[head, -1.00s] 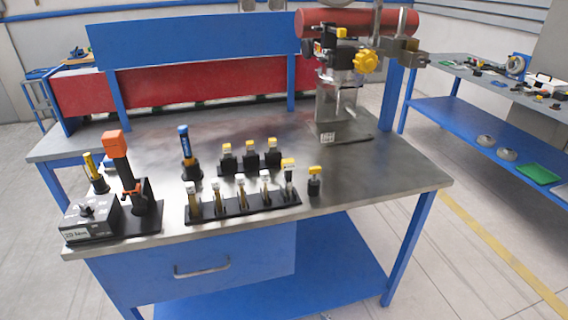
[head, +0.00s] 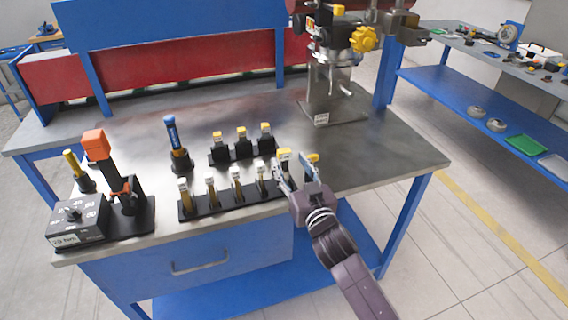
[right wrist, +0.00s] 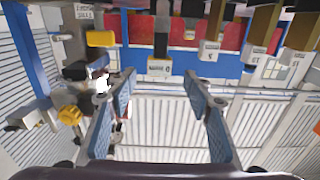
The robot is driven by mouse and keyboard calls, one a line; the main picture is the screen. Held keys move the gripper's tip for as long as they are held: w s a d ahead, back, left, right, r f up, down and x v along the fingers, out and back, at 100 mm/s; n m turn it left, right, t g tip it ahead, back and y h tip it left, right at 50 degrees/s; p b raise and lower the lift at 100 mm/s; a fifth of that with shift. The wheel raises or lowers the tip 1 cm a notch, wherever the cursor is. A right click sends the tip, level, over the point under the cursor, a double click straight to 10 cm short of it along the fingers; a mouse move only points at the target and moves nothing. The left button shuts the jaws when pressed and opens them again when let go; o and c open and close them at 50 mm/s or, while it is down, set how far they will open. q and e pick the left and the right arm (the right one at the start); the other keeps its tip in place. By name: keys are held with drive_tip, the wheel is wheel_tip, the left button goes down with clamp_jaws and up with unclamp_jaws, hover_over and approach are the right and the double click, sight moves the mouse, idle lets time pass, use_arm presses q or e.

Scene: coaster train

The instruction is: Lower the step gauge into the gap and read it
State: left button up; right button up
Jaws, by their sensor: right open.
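My right gripper (head: 292,169) is open at the right end of the black gauge rack (head: 228,205). Its fingers are around or just before the yellow-topped gauge (head: 284,154) there; contact cannot be told. In the right wrist view, the open fingers (right wrist: 160,82) have nothing clearly held between them, and a white-labelled gauge head (right wrist: 158,68) shows beyond. Another yellow-topped piece (head: 312,158) stands close to the right finger, partly hidden. Which piece is the step gauge cannot be told. The fixture with a yellow knob (head: 363,39) stands at the back right; its gap is not clear. My left gripper is out of view.
Several white-topped gauges stand in the rack. The bench (head: 375,160) is bare at right.

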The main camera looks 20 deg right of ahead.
sight(285, 154)
drive_tip(key=w, duration=0.4)
drive_tip(key=shift+r+p, duration=0.1)
drive_tip(key=shift+p, duration=0.3)
clamp_jaws()
drive_tip(key=shift+r, duration=0.1)
